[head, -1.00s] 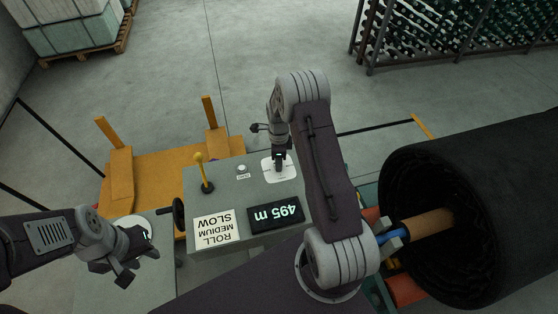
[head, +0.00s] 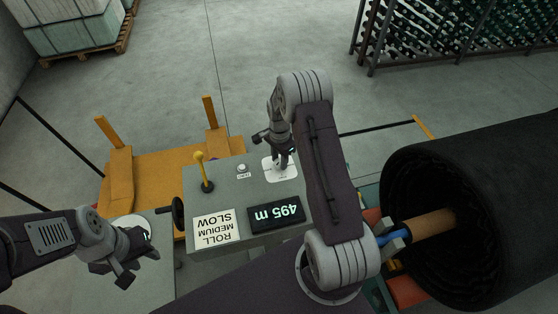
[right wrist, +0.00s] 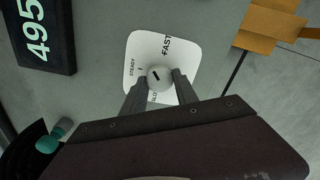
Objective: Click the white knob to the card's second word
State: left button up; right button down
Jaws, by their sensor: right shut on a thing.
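The white knob (right wrist: 160,78) sits on a white dial plate (right wrist: 137,45) and carries a short dark mark pointing to the upper left in the right wrist view. STEADY and FAST are readable on the plate; a further word at the bottom is partly hidden by a finger. My right gripper (right wrist: 160,84) is shut on the knob, one finger on each side. The card (head: 214,229) on the grey console shows ROLL, MEDIUM and SLOW, upside down in the head view. My left gripper (head: 140,272) hangs away from the console, its jaw gap unclear.
The grey console (head: 225,180) also bears a yellow-topped lever (head: 200,170), a small white button (head: 242,168) and a display (head: 276,214) reading 495 m. A dark handwheel (head: 178,213) is on the console's left side.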

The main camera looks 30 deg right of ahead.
jog(key=n, duration=0.3)
jog(key=shift+w+d+r+n, duration=0.1)
jog(key=shift+w+n, duration=0.05)
jog(key=shift+n, duration=0.25)
jog(key=n, duration=0.3)
jog(key=shift+n+b, duration=0.3)
jog(key=shift+b, duration=0.05)
jog(key=n, duration=0.6)
jog(key=shift+w+r, duration=0.1)
jog(key=shift+w, duration=0.05)
jog(key=n, duration=0.7)
jog(key=shift+n+b, duration=0.3)
jog(key=n, duration=0.3)
jog(key=shift+a, duration=0.2)
jog(key=shift+n, duration=1.8)
